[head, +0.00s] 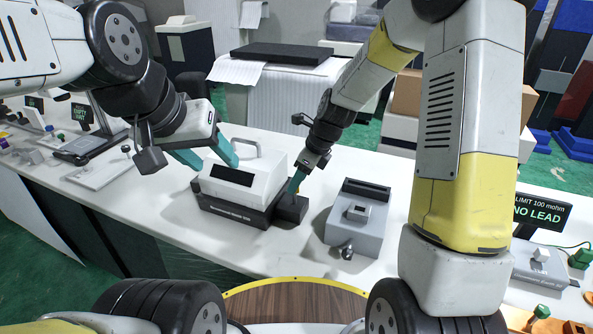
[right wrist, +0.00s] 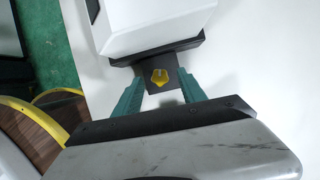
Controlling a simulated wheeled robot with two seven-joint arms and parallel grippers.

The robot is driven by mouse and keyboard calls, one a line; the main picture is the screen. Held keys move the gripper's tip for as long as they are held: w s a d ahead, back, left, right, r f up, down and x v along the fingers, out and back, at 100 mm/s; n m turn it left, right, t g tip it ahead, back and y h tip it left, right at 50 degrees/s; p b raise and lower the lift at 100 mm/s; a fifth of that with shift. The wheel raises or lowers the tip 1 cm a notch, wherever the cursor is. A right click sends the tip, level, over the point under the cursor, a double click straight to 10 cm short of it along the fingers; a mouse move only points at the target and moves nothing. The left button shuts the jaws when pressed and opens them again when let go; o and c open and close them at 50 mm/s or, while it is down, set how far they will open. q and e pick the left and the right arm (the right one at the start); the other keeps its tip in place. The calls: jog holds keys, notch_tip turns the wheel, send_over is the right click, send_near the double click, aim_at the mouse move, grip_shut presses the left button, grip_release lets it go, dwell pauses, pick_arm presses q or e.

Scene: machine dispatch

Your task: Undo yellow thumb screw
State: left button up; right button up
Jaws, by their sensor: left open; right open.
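The yellow thumb screw (right wrist: 160,77) shows in the right wrist view on a dark block (right wrist: 175,82) that sticks out from the machine's black base (head: 232,210). In the head view the screw is hidden, and the block (head: 291,209) is at the base's right end. The white machine body (head: 240,166) with a top handle sits on that base. My right gripper (right wrist: 161,84) is open, with its teal fingers on either side of the screw and apart from it. It also shows in the head view (head: 296,184). My left gripper (head: 219,167) is open at the machine's left side and top edge.
A grey device (head: 357,222) with a knob stands right of the machine. A "NO LEAD" display (head: 541,213) is at the far right. A white plate (head: 100,172) lies left on the white table (head: 185,215). Bare table separates the machine from the grey device.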

jog(key=shift+w+a+f, duration=0.1)
jog(key=shift+a+f, duration=0.2)
jog(key=shift+f, duration=0.35)
grip_shut()
jog(key=shift+n, duration=0.3)
